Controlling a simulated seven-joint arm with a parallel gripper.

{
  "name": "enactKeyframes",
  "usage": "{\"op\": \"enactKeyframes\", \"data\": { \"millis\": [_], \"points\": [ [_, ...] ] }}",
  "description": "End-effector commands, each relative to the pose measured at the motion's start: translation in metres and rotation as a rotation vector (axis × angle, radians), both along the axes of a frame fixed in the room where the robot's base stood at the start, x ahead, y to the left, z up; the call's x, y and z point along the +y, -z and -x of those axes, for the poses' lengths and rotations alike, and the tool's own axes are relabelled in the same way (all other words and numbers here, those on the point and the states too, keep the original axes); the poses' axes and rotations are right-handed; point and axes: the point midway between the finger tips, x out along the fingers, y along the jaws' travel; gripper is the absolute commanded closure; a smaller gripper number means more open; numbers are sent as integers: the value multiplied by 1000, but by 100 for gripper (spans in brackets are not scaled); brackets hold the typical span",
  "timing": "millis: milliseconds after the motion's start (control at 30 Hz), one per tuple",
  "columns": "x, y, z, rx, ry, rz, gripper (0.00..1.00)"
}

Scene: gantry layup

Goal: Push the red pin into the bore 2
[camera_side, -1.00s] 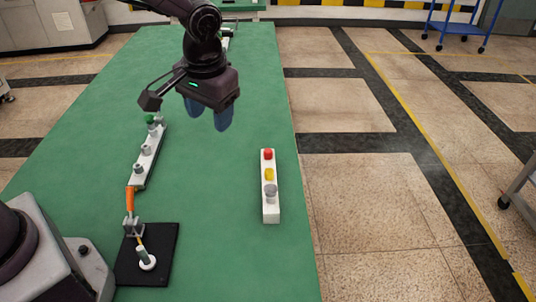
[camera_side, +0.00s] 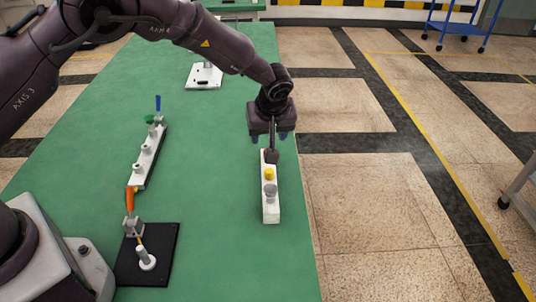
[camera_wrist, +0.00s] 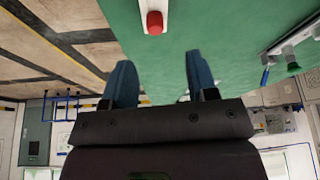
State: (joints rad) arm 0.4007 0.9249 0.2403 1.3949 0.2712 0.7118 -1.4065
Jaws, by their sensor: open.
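The red pin (camera_wrist: 155,22) stands in the end of a white block (camera_wrist: 142,8) in the wrist view. In the side view my wrist hides the pin; the white block (camera_side: 271,213) shows there with a yellow pin (camera_side: 269,174) and a grey pin (camera_side: 270,190). My gripper (camera_side: 268,138) is over the far end of this block, its blue fingers (camera_wrist: 158,62) apart and empty, with the red pin ahead of them. A white rail (camera_side: 139,182) at left carries several grey collars; which is bore 2 I cannot tell.
A green pin (camera_side: 150,119) and a blue pin (camera_side: 157,103) stand at the rail's far end. An orange-handled clamp (camera_side: 130,199) and a black plate (camera_side: 165,240) are in front. A white plate (camera_side: 203,83) lies behind. Green table between rail and block is clear.

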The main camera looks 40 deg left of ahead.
Motion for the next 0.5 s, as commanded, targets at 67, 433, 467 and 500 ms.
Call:
{"op": "enactKeyframes", "data": {
  "millis": [67,433,467,500],
  "points": [
    [4,13,-3,2,-1,0,47],
    [12,48,-13,2,0,0,47],
    [13,52,-15,3,-1,1,47],
    [14,58,-17,2,0,1,47]
  ]
}}
